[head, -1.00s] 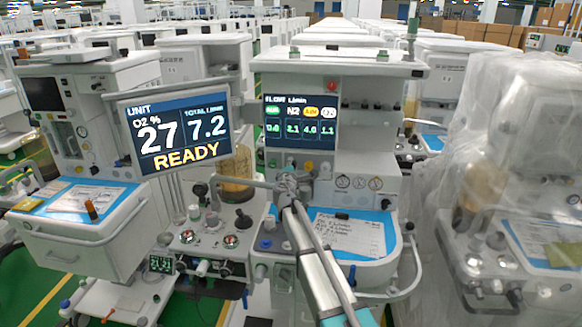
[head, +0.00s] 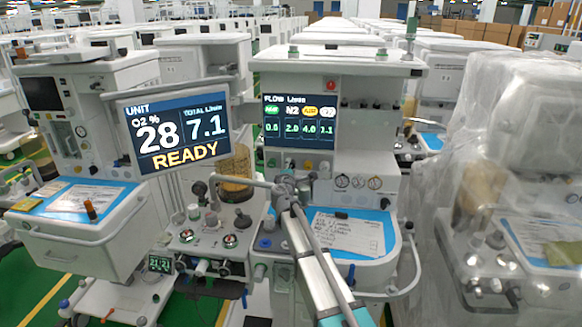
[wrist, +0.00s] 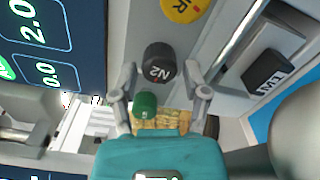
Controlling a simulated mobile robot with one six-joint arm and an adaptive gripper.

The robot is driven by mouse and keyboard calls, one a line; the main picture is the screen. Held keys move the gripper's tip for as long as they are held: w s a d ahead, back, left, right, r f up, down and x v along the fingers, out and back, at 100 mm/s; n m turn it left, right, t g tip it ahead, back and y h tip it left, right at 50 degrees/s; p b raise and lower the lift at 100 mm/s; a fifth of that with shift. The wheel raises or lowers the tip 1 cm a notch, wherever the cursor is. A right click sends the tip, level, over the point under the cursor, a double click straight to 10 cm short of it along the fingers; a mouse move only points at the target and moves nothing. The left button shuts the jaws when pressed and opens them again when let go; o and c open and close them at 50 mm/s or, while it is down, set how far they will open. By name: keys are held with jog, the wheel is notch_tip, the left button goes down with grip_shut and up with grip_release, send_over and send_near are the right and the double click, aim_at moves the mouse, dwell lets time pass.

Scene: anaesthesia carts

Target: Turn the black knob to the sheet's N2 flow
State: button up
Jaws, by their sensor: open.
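The black N2 knob (wrist: 158,64) is in the middle of the wrist view, its lettering tilted. My gripper (wrist: 161,76) is open, one fingertip on each side of the knob; I cannot tell whether either touches it. In the head view my gripper (head: 287,182) is in front of the machine and hides the knobs there. The flow screen (head: 299,121) shows N2 2.0, between a green 0.0 and AIR 4.0; the last column reads 1.1. The written sheet (head: 343,233) lies on the blue worktop; its lines are too small to read surely.
A green knob (wrist: 145,104) is close beside the N2 knob, between my fingers. A yellow knob (wrist: 183,8) is above it. The unit screen (head: 177,130) reads O2 28, total 7.1, READY. Plastic-wrapped equipment (head: 510,170) stands at right.

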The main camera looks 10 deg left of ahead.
jog(key=s, duration=1)
jog(key=shift+a, duration=0.15)
jog(key=shift+s, duration=0.2)
